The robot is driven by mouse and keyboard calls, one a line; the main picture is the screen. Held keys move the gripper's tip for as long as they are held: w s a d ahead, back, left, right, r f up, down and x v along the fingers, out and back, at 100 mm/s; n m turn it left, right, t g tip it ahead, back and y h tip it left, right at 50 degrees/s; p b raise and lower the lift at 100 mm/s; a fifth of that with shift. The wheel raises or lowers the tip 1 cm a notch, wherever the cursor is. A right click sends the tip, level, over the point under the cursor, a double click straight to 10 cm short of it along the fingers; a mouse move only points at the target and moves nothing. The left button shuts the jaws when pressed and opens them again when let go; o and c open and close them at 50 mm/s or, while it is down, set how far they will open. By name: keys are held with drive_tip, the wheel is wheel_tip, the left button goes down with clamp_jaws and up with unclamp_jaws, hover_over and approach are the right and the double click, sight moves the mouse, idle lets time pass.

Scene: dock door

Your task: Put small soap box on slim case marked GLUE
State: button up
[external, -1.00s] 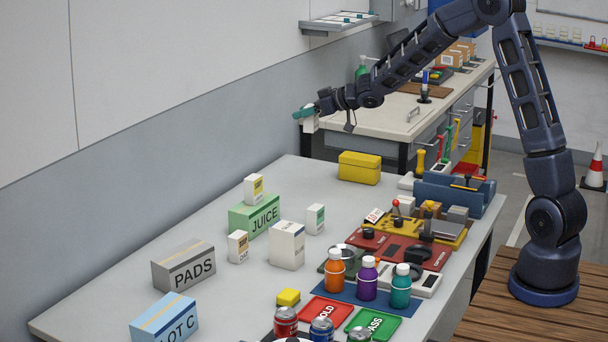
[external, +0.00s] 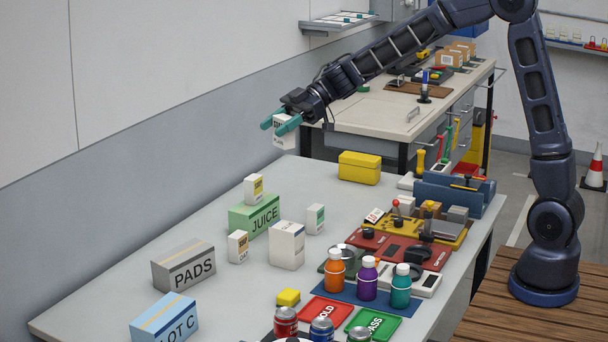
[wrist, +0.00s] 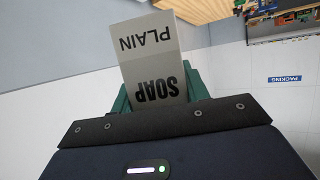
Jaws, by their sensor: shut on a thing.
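My gripper (external: 277,125) has its teal fingers shut on a small white-grey soap box (external: 285,136). It holds the box in the air above the far left end of the table. In the wrist view the soap box (wrist: 155,55) shows the words SOAP and PLAIN, upside down, between the fingers. I cannot read GLUE on anything here. Cases on the table read JUICE (external: 256,214), PADS (external: 184,266) and LOT C (external: 166,317). A yellow case (external: 359,169) at the back shows no readable word.
A small carton (external: 254,187) stands on the JUICE case. A larger white carton (external: 287,246) and two small ones (external: 238,247) (external: 315,219) stand nearby. Bottles (external: 367,279), cans and trays crowd the right side. The table's far left part is clear.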

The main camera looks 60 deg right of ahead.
hover_over(281, 227)
drive_tip(key=shift+n, duration=0.3)
wheel_tip(281, 227, down, 20)
drive_tip(key=shift+a+r, duration=0.1)
drive_tip(key=shift+s+f, duration=0.1)
drive_tip(key=shift+f, duration=0.1)
drive_tip(key=o, duration=1)
drive_tip(key=shift+r, duration=0.1)
